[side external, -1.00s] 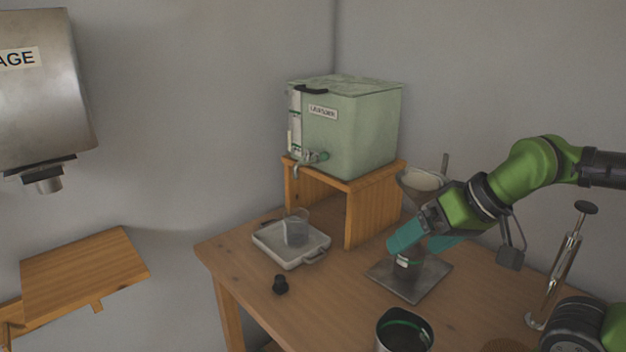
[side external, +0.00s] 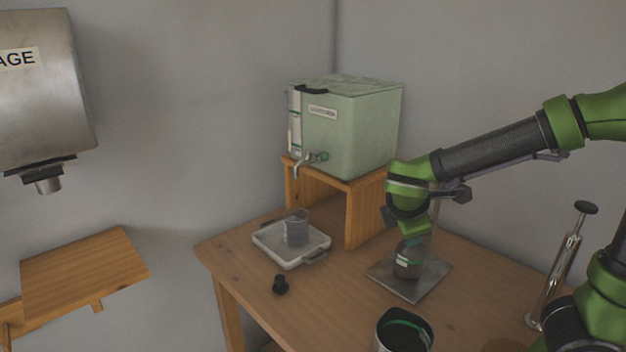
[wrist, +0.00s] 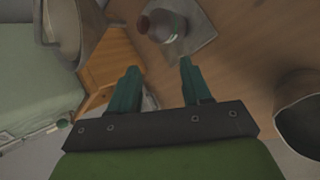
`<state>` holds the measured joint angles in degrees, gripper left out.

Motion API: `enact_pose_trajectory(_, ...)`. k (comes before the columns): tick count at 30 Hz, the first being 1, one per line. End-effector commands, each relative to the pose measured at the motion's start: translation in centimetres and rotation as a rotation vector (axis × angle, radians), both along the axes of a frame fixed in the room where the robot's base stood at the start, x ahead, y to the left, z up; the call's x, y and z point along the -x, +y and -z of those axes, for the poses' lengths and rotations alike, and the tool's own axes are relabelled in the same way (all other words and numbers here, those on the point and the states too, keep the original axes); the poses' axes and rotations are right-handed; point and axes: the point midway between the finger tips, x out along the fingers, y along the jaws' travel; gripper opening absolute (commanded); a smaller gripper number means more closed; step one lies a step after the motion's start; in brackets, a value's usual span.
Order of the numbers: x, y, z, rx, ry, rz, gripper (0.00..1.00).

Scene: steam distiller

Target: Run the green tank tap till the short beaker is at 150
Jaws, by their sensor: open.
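The green tank (side external: 365,125) sits on a wooden stand at the back of the table, and its side shows in the wrist view (wrist: 30,105). Its tap (side external: 312,158) is low on the front face, below a sight gauge (side external: 295,120); whether it runs cannot be told. A short clear beaker (side external: 296,231) stands upright in a white tray (side external: 280,253) in front of the stand. Its level and marks are too small to read.
The bottle stands on a metal plate (side external: 424,284). A steel vessel (side external: 45,85) hangs at left over a shelf (side external: 85,270).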

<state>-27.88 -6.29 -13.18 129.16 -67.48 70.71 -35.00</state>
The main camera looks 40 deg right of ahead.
Motion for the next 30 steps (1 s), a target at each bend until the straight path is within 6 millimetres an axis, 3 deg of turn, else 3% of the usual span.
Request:
enact_pose_trajectory(5,-6.7,1.2,-1.7,0.534,0.186,-0.387,0.48)
enact_pose_trajectory(9,-11.0,4.5,-3.5,0.901,0.273,-0.605,0.48)
enact_pose_trajectory(12,-13.0,6.9,-4.4,1.084,0.305,-0.700,0.48)
enact_pose_trajectory(15,-14.0,8.4,-4.8,1.187,0.319,-0.747,0.48)
enact_pose_trajectory(19,-14.7,8.6,-5.1,1.226,0.324,-0.763,0.48)
enact_pose_trajectory(30,-19.5,3.5,-5.0,1.221,0.327,-0.757,0.48)
